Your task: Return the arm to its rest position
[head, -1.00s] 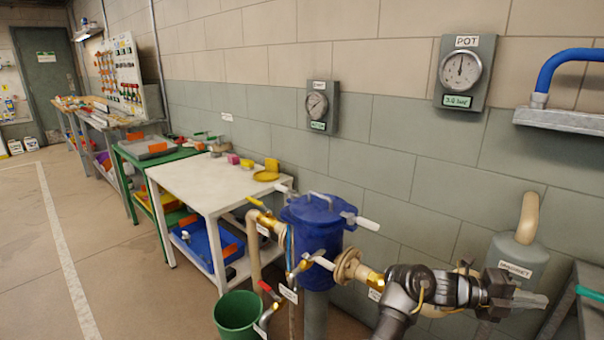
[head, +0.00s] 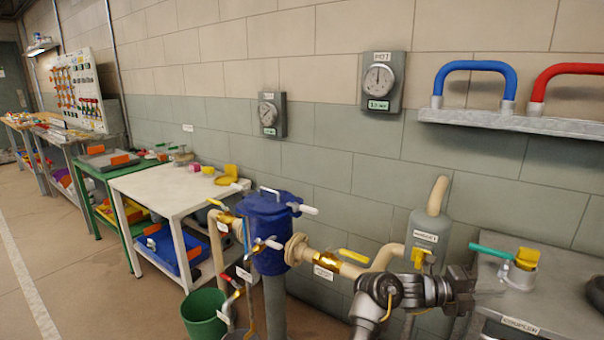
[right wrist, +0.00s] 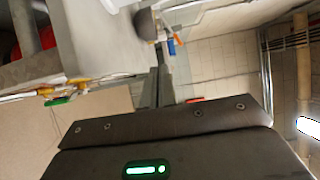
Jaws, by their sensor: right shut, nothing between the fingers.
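My right gripper (head: 488,292) is shut and empty in the head view, at the lower right, with its fingers pointing right. It appears in front of the grey cylinder (head: 427,238) and the left edge of a grey bench; I cannot tell whether it touches either. In the right wrist view the dark gripper body fills the lower part and the narrow fingers (right wrist: 160,88) point up the picture, with nothing between them. My left gripper is not in view.
A blue vessel (head: 270,235) with pipes and a yellow-handled valve (head: 353,256) stands left of my right arm. A grey bench (head: 550,305) with a green-handled valve (head: 503,254) is at right. A green bucket (head: 204,313) stands on the floor. Open floor lies at left.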

